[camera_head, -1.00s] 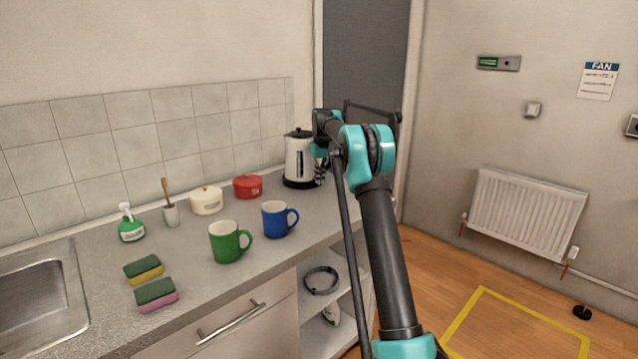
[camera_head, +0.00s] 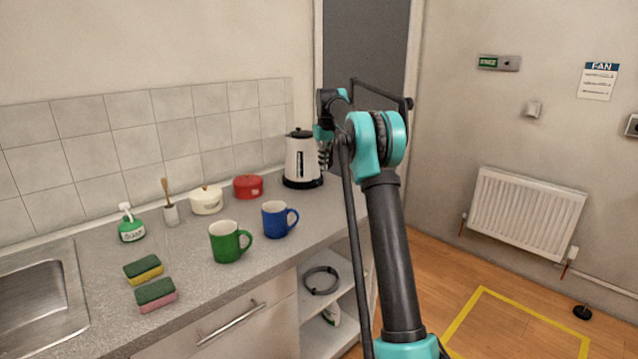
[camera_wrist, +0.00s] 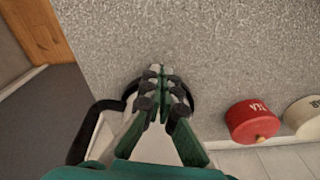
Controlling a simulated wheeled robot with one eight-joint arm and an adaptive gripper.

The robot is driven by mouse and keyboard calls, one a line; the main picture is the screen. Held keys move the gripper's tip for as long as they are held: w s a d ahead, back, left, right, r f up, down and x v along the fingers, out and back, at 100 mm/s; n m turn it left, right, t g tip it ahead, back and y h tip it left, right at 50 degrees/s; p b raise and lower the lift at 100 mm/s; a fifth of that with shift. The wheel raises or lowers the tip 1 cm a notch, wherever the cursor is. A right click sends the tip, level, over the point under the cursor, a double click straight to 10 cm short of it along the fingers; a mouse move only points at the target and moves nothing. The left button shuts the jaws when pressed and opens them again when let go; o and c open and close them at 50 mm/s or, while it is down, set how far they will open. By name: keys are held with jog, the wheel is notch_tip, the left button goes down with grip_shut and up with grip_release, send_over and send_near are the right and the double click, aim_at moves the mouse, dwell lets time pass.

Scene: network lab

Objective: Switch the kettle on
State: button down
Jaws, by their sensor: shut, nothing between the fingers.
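The white kettle (camera_head: 300,161) with a black lid and black base stands upright at the far end of the counter (camera_head: 215,280), near the wall. In the wrist view the kettle's black handle (camera_wrist: 78,146) shows at lower left, and my fingers cover much of its body. My gripper (camera_head: 325,160) is just right of the kettle in the head view, partly hidden by my arm. In the wrist view my gripper (camera_wrist: 160,72) points over the kettle with its fingertips together and empty. I cannot tell whether it touches the kettle. The switch is not discernible.
A red pot (camera_head: 248,187) and a cream pot (camera_head: 206,200) stand left of the kettle. A blue mug (camera_head: 275,219) and a green mug (camera_head: 226,243) are nearer. The dark door (camera_head: 365,50) is behind my arm.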

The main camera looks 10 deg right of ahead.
jog(key=shift+s+r, duration=0.15)
jog(key=shift+r, duration=1.25)
jog(key=shift+s+r, duration=0.1)
jog(key=shift+r, duration=1.25)
jog(key=shift+s+d, duration=0.1)
jog(key=s+f, duration=0.3)
jog(key=s, duration=0.4)
jog(key=s+d+f+m+t, duration=0.1)
jog(key=s+f, duration=0.2)
jog(key=s, duration=0.5)
jog(key=s+d+f+m, duration=0.1)
jog(key=s+f, duration=0.3)
jog(key=s, duration=0.4)
jog(key=shift+s+t, duration=0.15)
jog(key=shift+t, duration=0.15)
jog(key=s+f, duration=0.5)
jog(key=s, duration=0.4)
jog(key=s+f+m+t, duration=0.1)
jog(key=s+f, duration=0.5)
jog(key=s, duration=0.4)
jog(key=s+f, duration=0.6)
jog(key=s, duration=0.4)
jog(key=shift+d+m, duration=0.4)
jog(key=shift+d, duration=0.05)
